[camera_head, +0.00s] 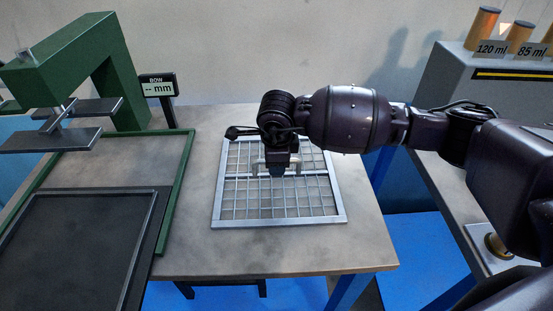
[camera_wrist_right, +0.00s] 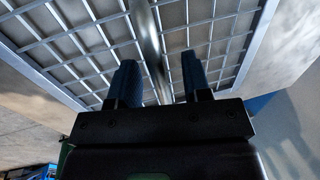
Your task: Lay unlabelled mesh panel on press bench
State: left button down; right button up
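A grey metal mesh panel (camera_head: 233,212) with a square grid and a middle crossbar lies flat on the pale bench top (camera_head: 330,252); I see no label on it. A small pale handle (camera_head: 259,163) shows near its middle, partly hidden by my gripper. My right gripper (camera_head: 278,172) points down over the middle of the panel. In the right wrist view its two dark fingers (camera_wrist_right: 159,82) stand apart, with a round metal bar (camera_wrist_right: 148,40) running between them and gaps showing beside it. My left gripper is not in view.
A green press (camera_head: 115,75) with grey plates stands at the left, beside a display reading "BOW -- mm" (camera_head: 159,86). In front lie a green-edged frame (camera_head: 181,180) and a black tray (camera_head: 150,225). At the right, a grey unit (camera_head: 450,80) holds orange cylinders marked 120 ml and 85 ml.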

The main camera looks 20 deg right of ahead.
jog(key=shift+f, duration=0.1)
jog(key=p+v, duration=0.1)
jog(key=v, duration=1)
dwell(0.5)
